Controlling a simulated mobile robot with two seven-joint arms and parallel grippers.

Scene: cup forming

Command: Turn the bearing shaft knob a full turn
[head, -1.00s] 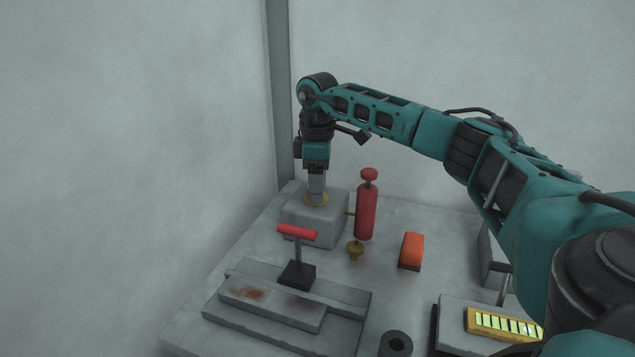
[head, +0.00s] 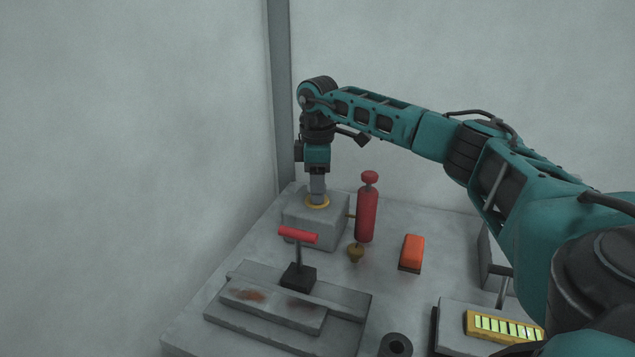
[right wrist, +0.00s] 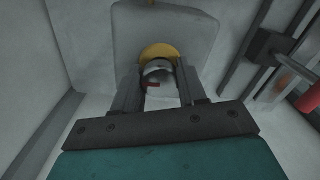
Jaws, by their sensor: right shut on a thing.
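The bearing shaft knob (right wrist: 160,72) is a pale grey round piece with a small red mark, seen in the right wrist view. A yellow ring (right wrist: 158,51) lies around its base. My right gripper (head: 317,197) points down over the block and is shut on the knob, one finger on each side. In the head view the fingers hide the knob. My left gripper is not in view.
A red cylinder (head: 366,218) with a red cap and brass fitting stands close right of the block. A red T-handle (head: 298,237) rises in front, over stepped grey plates (head: 270,304). An orange block (head: 412,250) and a yellow-framed strip (head: 503,325) lie farther right.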

